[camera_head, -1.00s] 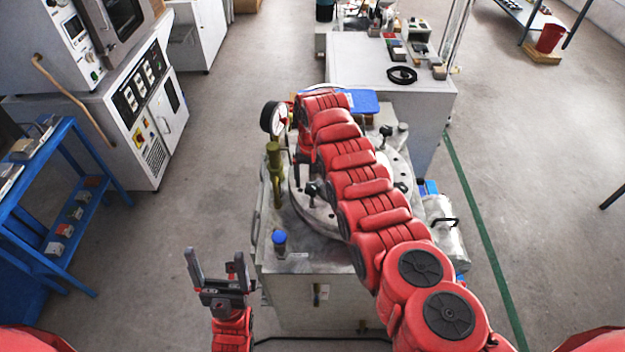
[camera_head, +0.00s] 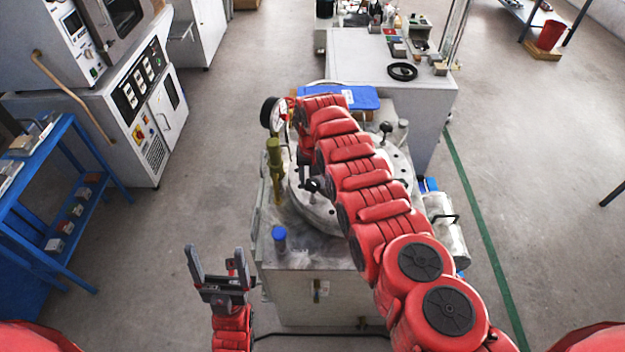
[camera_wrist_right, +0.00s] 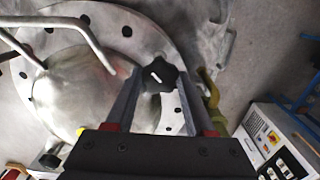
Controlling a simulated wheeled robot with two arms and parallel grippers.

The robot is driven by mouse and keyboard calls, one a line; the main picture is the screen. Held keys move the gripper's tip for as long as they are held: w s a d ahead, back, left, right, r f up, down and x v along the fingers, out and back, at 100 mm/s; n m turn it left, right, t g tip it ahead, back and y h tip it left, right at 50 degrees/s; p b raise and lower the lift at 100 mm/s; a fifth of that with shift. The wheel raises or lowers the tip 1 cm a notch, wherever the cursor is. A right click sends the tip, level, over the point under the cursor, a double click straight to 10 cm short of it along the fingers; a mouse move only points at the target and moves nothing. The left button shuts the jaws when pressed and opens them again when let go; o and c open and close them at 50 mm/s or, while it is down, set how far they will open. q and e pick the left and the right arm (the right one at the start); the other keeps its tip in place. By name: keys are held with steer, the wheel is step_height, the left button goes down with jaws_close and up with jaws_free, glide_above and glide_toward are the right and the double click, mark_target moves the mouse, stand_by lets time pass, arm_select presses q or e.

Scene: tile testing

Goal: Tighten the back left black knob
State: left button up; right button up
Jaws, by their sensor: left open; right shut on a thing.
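A black star-shaped knob (camera_wrist_right: 160,75) sits at the edge of the round metal lid (camera_head: 304,205). In the wrist view it lies between the fingertips of my right gripper (camera_wrist_right: 161,80), which is shut on it. Another black knob (camera_head: 386,128) stands at the lid's back right. My left gripper (camera_head: 220,275) is open and empty, in front of the vessel's left corner.
A blue-capped fitting (camera_head: 280,234) is at the front left. A bent metal handle (camera_wrist_right: 75,25) crosses the lid. Open floor lies left of the vessel.

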jaws_close()
